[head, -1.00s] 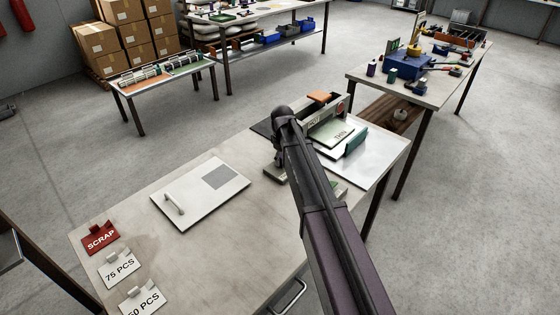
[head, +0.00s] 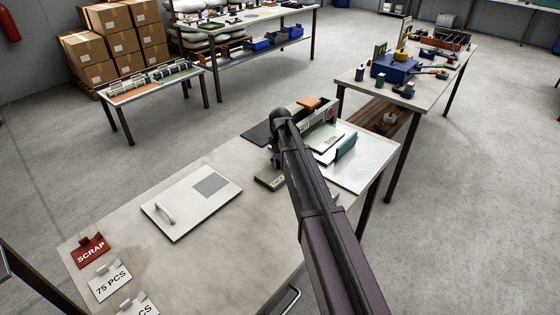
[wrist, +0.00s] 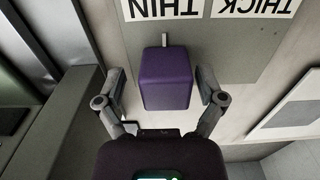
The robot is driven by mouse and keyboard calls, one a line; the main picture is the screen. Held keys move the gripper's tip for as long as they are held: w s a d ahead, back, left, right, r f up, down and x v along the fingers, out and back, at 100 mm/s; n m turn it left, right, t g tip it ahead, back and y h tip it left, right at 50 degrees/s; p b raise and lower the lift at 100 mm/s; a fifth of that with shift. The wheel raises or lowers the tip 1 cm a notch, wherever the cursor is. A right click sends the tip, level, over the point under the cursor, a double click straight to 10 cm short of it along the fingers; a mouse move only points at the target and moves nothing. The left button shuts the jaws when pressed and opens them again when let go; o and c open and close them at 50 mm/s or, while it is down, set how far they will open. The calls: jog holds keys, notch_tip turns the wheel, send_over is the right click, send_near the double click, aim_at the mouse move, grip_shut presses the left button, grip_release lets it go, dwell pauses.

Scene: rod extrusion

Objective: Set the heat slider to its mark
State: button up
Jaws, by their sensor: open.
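A purple block-shaped knob (wrist: 167,80), which looks like the heat slider, stands on a grey panel (wrist: 235,65) in the wrist view. A short pale line (wrist: 165,40) lies just beyond its far edge. My gripper (wrist: 159,76) is open, with one finger on each side of the knob and a visible gap on both sides. Labels THIN (wrist: 163,8) and THICK (wrist: 253,7) appear upside down beyond it. In the head view my arm hides the gripper and much of the machine (head: 323,113).
On the workbench (head: 130,222) are a white board with a handle (head: 205,205), a red SCRAP sign (head: 90,251) and a 75 PCS sign (head: 111,283). A green-edged block (head: 346,146) stands right of my arm. Another table (head: 428,92) is behind on the right.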

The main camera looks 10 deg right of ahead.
aim_at(271, 172)
jog(key=shift+s+a, duration=0.1)
jog(key=shift+a, duration=0.05)
jog(key=shift+s+a, duration=0.3)
jog(key=shift+a, duration=0.05)
jog(key=s+a, duration=0.2)
jog(key=a, duration=0.1)
jog(key=shift+s, duration=0.35)
jog(key=shift+r+p, duration=0.5)
notch_tip(271, 172, up, 13)
jog(key=p, duration=1.3)
jog(key=s+d+f+m+b, duration=0.2)
jog(key=s+d+m, duration=0.1)
jog(key=s, duration=0.9)
jog(key=s+d+f+m+b, duration=0.2)
jog(key=s+f+m+b, duration=0.1)
jog(key=s, duration=1)
jog(key=shift+d+m, duration=0.4)
jog(key=shift+m, duration=0.5)
